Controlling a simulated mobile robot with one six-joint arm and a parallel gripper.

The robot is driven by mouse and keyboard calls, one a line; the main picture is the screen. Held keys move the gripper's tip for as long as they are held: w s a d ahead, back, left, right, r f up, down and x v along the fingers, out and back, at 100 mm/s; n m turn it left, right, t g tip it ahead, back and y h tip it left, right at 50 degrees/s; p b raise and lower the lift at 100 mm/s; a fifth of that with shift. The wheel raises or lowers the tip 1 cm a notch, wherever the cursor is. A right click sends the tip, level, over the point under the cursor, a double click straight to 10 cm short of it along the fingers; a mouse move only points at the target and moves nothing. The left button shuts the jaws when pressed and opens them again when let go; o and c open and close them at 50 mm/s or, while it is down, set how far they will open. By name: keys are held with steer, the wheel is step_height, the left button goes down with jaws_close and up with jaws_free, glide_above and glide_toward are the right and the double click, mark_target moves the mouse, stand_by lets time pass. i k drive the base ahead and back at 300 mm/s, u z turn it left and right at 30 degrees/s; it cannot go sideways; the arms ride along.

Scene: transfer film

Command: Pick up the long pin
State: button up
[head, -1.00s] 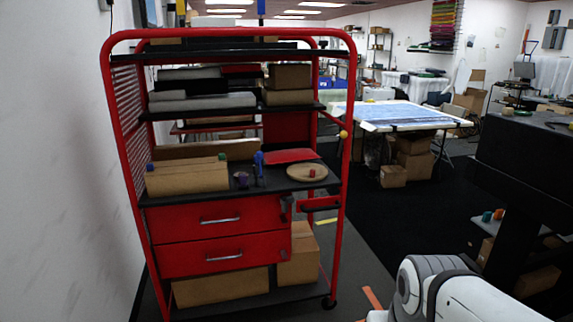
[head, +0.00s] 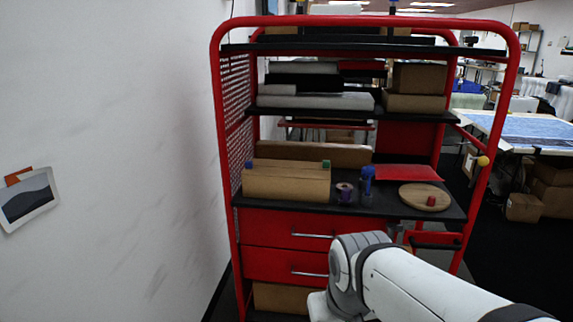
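No object can be told for sure as the long pin. A slim blue upright item (head: 367,184) stands on the middle shelf of the red cart, beside a short purple spool-like item (head: 344,193). A small red piece (head: 431,200) sits on a round wooden disc (head: 424,196) to their right. My white arm reaches in from the lower right in front of the cart's drawers. My gripper is not visible, and nothing is seen held.
The red cart (head: 217,110) stands ahead, with a cardboard box (head: 286,184) and a red flat item (head: 409,173) on the same shelf. A white wall (head: 110,130) is close on the left. A table with blue sheeting (head: 540,128) stands at the back right.

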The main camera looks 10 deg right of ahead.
mark_target(371, 170)
steer(key=u, duration=0.15)
steer(key=i, duration=1.2)
steer(key=z, duration=0.9)
steer(key=i, duration=0.55)
steer(key=z, duration=0.35)
steer(key=k, duration=0.9)
steer(key=z, duration=0.2)
steer(key=i, duration=0.9)
steer(key=u, duration=0.1)
